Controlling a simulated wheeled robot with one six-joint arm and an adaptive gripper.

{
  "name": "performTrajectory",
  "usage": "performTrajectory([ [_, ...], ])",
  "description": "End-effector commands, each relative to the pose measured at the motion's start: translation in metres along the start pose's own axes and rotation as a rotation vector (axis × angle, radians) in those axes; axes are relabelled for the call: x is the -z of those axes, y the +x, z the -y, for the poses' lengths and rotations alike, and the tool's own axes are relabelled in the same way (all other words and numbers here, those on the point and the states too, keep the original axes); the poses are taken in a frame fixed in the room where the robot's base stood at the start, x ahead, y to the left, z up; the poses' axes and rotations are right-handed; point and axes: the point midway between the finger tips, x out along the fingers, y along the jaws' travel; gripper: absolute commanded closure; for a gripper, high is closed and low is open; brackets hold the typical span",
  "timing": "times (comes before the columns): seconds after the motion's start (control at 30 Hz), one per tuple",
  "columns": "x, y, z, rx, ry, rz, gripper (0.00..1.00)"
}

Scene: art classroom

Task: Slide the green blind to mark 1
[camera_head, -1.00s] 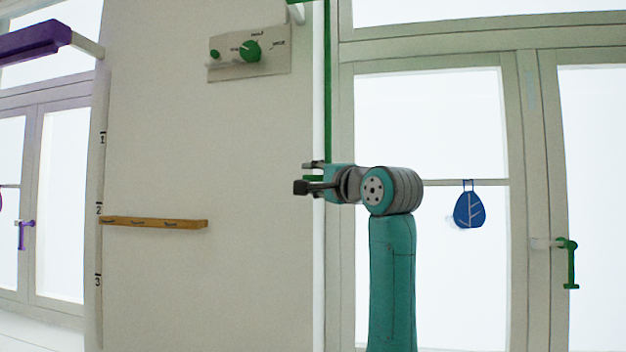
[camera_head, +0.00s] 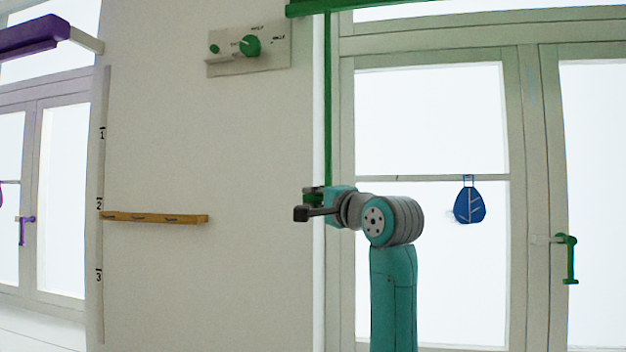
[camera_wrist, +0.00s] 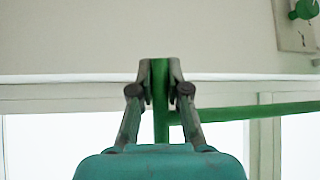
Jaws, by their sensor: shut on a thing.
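The green blind shows as a green bar (camera_head: 420,14) along the top of the right window in the head view. A thin green rod (camera_head: 328,100) hangs from it down to my gripper (camera_head: 307,203). In the wrist view my gripper (camera_wrist: 160,70) is shut on this green rod (camera_wrist: 160,105), with a finger on each side. A green bar (camera_wrist: 255,112) runs off to the right there. Mark 1 (camera_head: 102,133) is on a narrow upright strip at the left, above mark 2 (camera_head: 99,204) and mark 3 (camera_head: 98,275).
A purple blind (camera_head: 30,36) hangs at the upper left. A wooden rail (camera_head: 155,219) and a panel with green knobs (camera_head: 270,52) are on the wall. A blue leaf-shaped tag (camera_head: 469,204) hangs at the window. A green window handle (camera_head: 570,262) is farther right.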

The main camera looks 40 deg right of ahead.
Motion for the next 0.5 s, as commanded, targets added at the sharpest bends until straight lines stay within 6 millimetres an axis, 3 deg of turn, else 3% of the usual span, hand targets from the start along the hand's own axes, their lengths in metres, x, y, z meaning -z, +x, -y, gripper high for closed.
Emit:
performTrajectory([
  [0.03, -0.002, -0.002, -0.018, -0.007, 0.002, 0.001, 1.0],
  [0.2, -0.009, -0.009, -0.067, -0.008, 0.003, 0.0, 1.0],
  [0.5, -0.02, -0.02, -0.144, -0.007, 0.002, 0.001, 1.0],
])
